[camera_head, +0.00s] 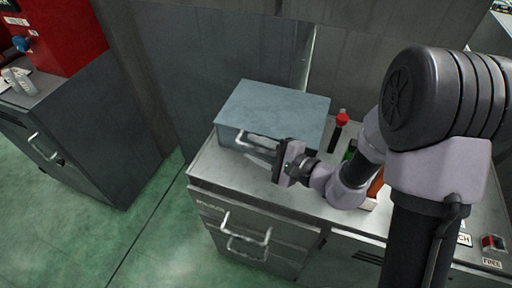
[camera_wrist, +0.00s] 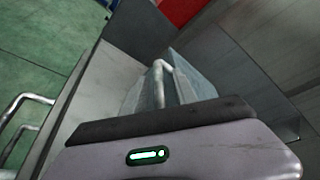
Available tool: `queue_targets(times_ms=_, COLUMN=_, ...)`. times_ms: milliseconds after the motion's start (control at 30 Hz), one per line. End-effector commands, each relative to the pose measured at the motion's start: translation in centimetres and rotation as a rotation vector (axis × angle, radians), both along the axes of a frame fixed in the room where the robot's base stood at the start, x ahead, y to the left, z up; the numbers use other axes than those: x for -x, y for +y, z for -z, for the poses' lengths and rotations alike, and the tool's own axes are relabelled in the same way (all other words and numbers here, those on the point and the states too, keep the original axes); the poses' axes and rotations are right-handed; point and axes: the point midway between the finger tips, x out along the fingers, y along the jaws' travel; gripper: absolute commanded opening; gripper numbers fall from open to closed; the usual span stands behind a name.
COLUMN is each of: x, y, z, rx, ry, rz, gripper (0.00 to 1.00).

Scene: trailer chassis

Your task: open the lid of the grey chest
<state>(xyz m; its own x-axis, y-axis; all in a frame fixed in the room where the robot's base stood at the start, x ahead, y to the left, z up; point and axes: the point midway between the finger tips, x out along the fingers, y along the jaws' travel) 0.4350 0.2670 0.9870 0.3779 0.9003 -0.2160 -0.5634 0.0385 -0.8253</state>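The grey chest (camera_head: 275,105) is a blue-grey box with a flat top on the cabinet top, and its lid looks closed. A light metal bar handle (camera_head: 258,138) is on its front. My gripper (camera_head: 262,155) is right at the front of the chest, close to the handle. In the wrist view the handle (camera_wrist: 160,82) rises just beyond my gripper's dark edge, with the chest (camera_wrist: 190,82) behind it. The fingertips are mostly hidden there, so I cannot tell whether they are open, shut or touching the handle.
The chest stands on a grey cabinet (camera_head: 260,182) with drawer handles (camera_head: 245,240) in front. A red-knobbed lever (camera_head: 342,120) is right of the chest. A dark cabinet (camera_head: 90,150) and red box (camera_head: 60,35) are left. Green floor (camera_head: 150,245) is clear between the cabinets. A wall is behind.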

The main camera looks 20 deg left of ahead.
Motion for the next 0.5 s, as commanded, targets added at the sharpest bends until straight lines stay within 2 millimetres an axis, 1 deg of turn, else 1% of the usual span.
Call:
queue_targets(times_ms=67, x=0.01, y=-0.01, z=-0.02, rx=0.000, ry=0.000, rz=0.000, gripper=0.34)
queue_targets(times_ms=100, x=0.01, y=-0.01, z=-0.02, rx=0.000, ry=0.000, rz=0.000, gripper=0.27)
queue_targets(times_ms=233, x=0.02, y=-0.03, z=-0.01, rx=0.000, ry=0.000, rz=0.000, gripper=0.01)
queue_targets(times_ms=500, x=0.03, y=-0.04, z=-0.02, rx=-0.001, ry=0.000, rz=-0.001, gripper=0.00)
